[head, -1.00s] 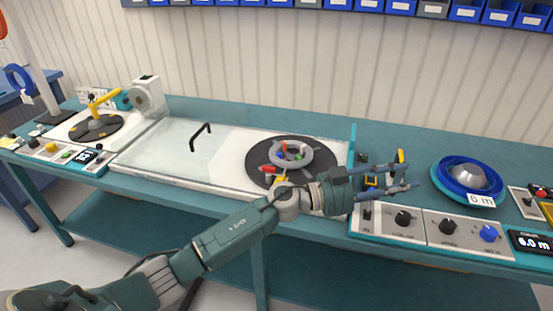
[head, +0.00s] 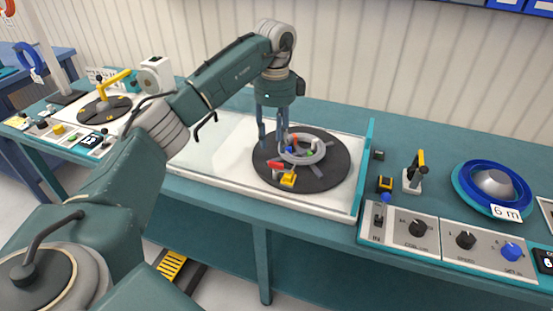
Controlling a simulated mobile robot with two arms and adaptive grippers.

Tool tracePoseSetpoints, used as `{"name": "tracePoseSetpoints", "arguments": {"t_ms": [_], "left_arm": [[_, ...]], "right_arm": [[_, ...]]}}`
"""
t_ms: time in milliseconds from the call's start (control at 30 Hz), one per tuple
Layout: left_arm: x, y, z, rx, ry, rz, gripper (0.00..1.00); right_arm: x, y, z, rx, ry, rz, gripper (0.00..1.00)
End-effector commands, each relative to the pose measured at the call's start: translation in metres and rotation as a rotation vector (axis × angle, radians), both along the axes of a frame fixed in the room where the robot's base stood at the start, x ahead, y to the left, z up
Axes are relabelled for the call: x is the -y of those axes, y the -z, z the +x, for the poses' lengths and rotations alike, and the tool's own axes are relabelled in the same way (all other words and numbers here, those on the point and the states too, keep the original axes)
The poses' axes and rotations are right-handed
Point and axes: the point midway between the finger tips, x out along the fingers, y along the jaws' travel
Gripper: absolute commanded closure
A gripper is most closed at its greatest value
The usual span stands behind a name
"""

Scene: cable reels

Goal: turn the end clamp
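A black turntable disc (head: 332,176) carries a grey ring (head: 318,156) with small coloured parts inside it. A red piece (head: 275,164) and a yellow block (head: 288,180) sit at the disc's front left. I cannot tell for sure which of these is the end clamp. My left gripper (head: 273,146) points down over the left side of the disc, beside the ring. Its two fingers are apart, with nothing visible between them. The fingers partly hide the ring's left edge. My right gripper is out of view.
A small stand with a yellow-and-black lever (head: 415,174) stands right of the turntable tray. A control panel with knobs (head: 440,237) lies along the front edge. A blue reel (head: 492,188) sits at right, and a yellow-handled reel winder (head: 106,100) at left.

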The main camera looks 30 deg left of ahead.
Motion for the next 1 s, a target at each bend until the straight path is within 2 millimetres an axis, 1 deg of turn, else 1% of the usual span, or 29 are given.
{"name": "tracePoseSetpoints", "arguments": {"t_ms": [33,200,300,400,600,833,867,900,967,1000], "left_arm": [[0.000,0.010,-0.001,-0.005,0.000,0.000,0.64],[0.001,0.043,-0.001,-0.005,0.002,-0.002,0.64],[0.001,0.059,-0.001,-0.003,0.003,-0.002,0.64],[0.001,0.071,0.000,-0.001,0.003,-0.002,0.64],[0.001,0.081,0.000,0.002,0.003,-0.003,0.64],[0.001,0.082,0.000,0.002,0.004,-0.003,0.64],[0.001,0.082,0.000,0.002,0.004,-0.003,0.70],[0.001,0.082,0.000,0.002,0.004,-0.003,0.78],[0.001,0.082,0.000,0.002,0.004,-0.003,0.89],[0.001,0.082,0.000,0.002,0.004,-0.003,0.97]], "right_arm": [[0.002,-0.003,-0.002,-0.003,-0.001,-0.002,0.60],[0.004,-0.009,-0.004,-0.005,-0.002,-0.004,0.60],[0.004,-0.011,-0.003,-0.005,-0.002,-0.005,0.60],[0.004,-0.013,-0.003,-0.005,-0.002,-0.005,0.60],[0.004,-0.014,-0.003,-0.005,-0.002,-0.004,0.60],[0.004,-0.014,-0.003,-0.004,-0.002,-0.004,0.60],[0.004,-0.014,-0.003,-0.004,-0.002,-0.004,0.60],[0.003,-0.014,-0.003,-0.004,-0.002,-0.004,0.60],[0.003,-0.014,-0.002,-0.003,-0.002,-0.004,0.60],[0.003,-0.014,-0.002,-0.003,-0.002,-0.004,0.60]]}}
